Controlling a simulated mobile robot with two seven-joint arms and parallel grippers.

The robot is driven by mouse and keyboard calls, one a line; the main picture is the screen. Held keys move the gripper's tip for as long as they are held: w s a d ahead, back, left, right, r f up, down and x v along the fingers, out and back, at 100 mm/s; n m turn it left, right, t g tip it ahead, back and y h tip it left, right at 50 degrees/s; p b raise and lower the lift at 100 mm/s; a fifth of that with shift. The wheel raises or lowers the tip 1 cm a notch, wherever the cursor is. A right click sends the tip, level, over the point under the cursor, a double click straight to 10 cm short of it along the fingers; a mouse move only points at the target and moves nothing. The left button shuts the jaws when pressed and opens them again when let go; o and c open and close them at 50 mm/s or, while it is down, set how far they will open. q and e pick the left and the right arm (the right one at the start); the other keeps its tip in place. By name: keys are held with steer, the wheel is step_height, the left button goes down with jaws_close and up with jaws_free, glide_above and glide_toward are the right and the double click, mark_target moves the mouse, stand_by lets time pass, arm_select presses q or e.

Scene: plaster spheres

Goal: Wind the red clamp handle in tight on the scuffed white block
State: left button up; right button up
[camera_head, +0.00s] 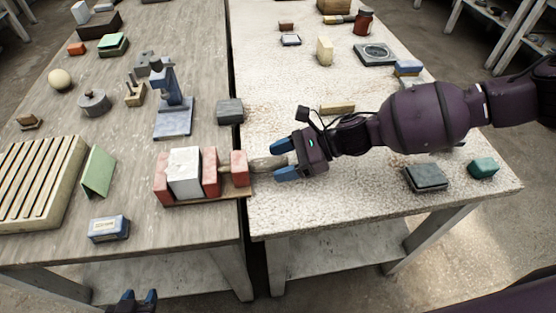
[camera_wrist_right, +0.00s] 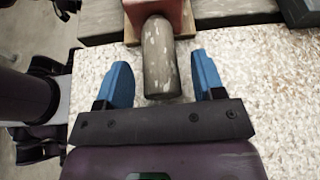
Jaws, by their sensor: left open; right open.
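The clamp has red jaws (camera_head: 211,172) on a thin wooden base (camera_head: 205,200), lying on the wooden table near its right edge. The white block (camera_head: 185,170) stands between the left and middle red jaws; its face looks scuffed. From the right red end block (camera_head: 239,168) a worn grey-brown cylindrical handle (camera_head: 266,164) sticks out to the right. My right gripper (camera_head: 283,160) is open around the handle's free end. In the right wrist view the handle (camera_wrist_right: 159,60) lies between the blue fingers, with gaps on both sides. My left gripper (camera_head: 139,296) is open and empty at the bottom edge.
A blue-white box (camera_head: 109,229), a green wedge (camera_head: 98,172) and a slatted rack (camera_head: 40,180) lie left of the clamp. A blue-grey stand (camera_head: 173,115) and a dark block (camera_head: 229,111) stand behind it. A narrow dark gap separates the tables.

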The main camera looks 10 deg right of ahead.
steer(key=shift+a+f, duration=0.15)
steer(key=shift+a, duration=0.3)
steer(key=c, duration=0.9)
steer(key=shift+w+m+g+p, duration=0.15)
steer(key=shift+m+g+p, duration=0.4)
steer(key=shift+m, duration=0.45)
steer(key=shift+w+m+g, duration=0.1)
steer(key=shift+m+g, duration=0.85)
steer(key=shift+m, duration=0.45)
